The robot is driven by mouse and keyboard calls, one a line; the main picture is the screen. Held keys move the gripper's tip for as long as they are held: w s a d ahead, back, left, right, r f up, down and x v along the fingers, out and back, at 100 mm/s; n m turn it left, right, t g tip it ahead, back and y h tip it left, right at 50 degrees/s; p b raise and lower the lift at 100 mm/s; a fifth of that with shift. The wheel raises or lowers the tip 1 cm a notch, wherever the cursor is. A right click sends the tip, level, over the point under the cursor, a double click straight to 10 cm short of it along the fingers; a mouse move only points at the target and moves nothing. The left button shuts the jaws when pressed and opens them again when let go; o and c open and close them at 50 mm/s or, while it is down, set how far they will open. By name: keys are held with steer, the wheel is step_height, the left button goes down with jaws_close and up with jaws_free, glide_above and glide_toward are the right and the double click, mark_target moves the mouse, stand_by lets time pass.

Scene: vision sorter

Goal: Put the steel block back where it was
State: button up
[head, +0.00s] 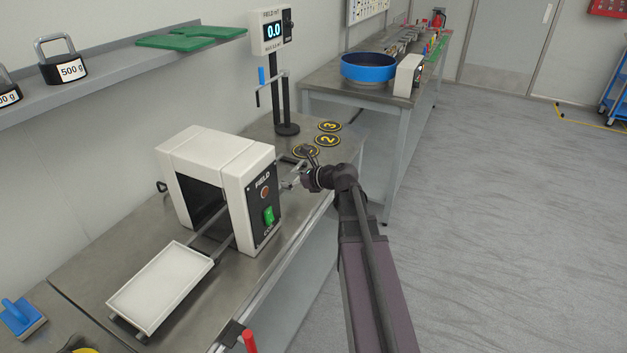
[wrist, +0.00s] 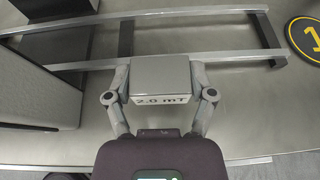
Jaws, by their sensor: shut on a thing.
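The steel block (wrist: 161,74), grey with a "2.0 mT" label on its near face, is between the two fingers of my gripper (wrist: 161,92) in the wrist view. The fingers are shut on its left and right sides. In the head view my gripper (head: 294,178) is just right of the white field machine, over the bench; the block is too small there to make out. In the wrist view the block is in front of the rails (wrist: 222,60); I cannot tell whether it touches anything below.
The white field machine (head: 218,150) has a green switch, and a white tray (head: 160,288) on rails at its front. A field meter (head: 271,32) stands on a post beyond.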

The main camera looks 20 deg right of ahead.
steer(key=shift+d, duration=0.1)
steer(key=s+d, duration=1)
steer(key=d, duration=0.2)
steer(key=shift+w, duration=0.1)
steer(key=w, duration=0.5)
steer(key=w+a+f+b, duration=0.1)
steer(key=w, duration=0.4)
steer(key=w+a, duration=0.1)
steer(key=w, duration=0.4)
steer(key=shift+w+f, duration=0.25)
steer(key=shift+w, duration=0.15)
steer(key=shift+f+b, duration=0.1)
steer(key=shift+b, duration=0.25)
steer(key=shift+f+b, duration=1.7)
steer(key=shift+f, duration=0.15)
steer(key=o, duration=1.3)
steer(key=shift+c, duration=0.2)
steer(key=shift+r, duration=0.3)
